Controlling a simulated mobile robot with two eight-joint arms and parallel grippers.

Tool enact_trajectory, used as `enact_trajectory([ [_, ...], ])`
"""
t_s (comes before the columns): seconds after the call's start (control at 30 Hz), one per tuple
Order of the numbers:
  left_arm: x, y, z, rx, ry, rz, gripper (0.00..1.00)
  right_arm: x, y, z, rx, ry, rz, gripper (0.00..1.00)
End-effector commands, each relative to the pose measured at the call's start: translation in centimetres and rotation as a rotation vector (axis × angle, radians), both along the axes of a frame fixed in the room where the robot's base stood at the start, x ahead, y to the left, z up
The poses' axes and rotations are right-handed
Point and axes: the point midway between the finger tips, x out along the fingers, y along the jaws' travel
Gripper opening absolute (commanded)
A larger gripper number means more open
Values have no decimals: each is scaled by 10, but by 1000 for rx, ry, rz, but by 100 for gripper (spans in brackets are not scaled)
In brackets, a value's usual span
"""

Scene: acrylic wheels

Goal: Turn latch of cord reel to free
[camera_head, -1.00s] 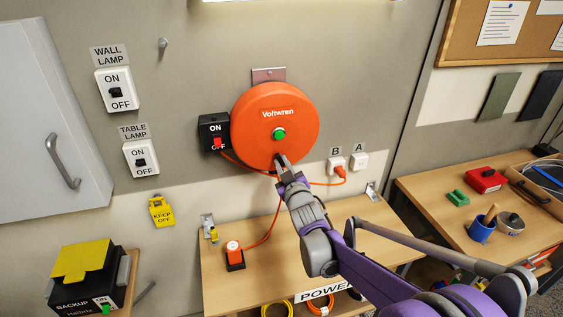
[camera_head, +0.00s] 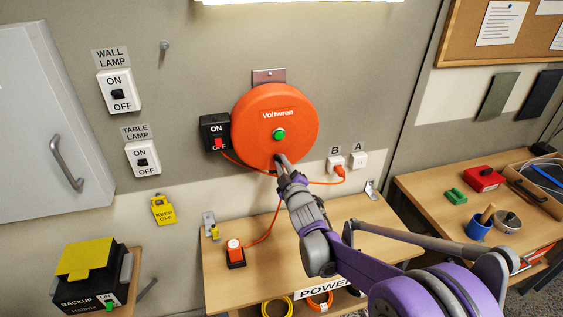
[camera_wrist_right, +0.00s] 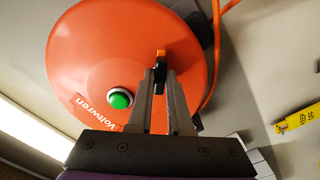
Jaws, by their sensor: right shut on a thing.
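The orange Voltwren cord reel (camera_head: 250,125) hangs on the wall, with a green button (camera_head: 279,134) at its centre. It fills much of the right wrist view (camera_wrist_right: 85,60). My right gripper (camera_head: 281,158) is at the reel's lower edge. In the right wrist view its fingers (camera_wrist_right: 160,72) are shut on a small latch (camera_wrist_right: 161,54), dark with an orange end, on the reel's face near the rim. The fingers hide part of the latch. In the head view the gripper covers the latch. My left gripper is not in view.
A black ON/OFF switch (camera_head: 215,132) sits just left of the reel. An orange cord (camera_head: 270,228) runs from below the reel to a plug box (camera_head: 235,253) on the bench (camera_head: 330,270). Another cord goes to outlet B (camera_head: 336,162).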

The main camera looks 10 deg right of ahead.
Motion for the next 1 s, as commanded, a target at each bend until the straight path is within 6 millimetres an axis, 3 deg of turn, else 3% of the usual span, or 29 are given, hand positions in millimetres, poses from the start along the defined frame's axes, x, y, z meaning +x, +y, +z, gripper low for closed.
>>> enact_trajectory([
  [0.4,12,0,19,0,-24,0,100,0,0,2,-340,-12,-1,0],
  [0.77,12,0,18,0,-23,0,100,0,0,0,-384,-13,0,0],
  [1.0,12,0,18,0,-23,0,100,0,0,0,-659,-23,0,0],
])
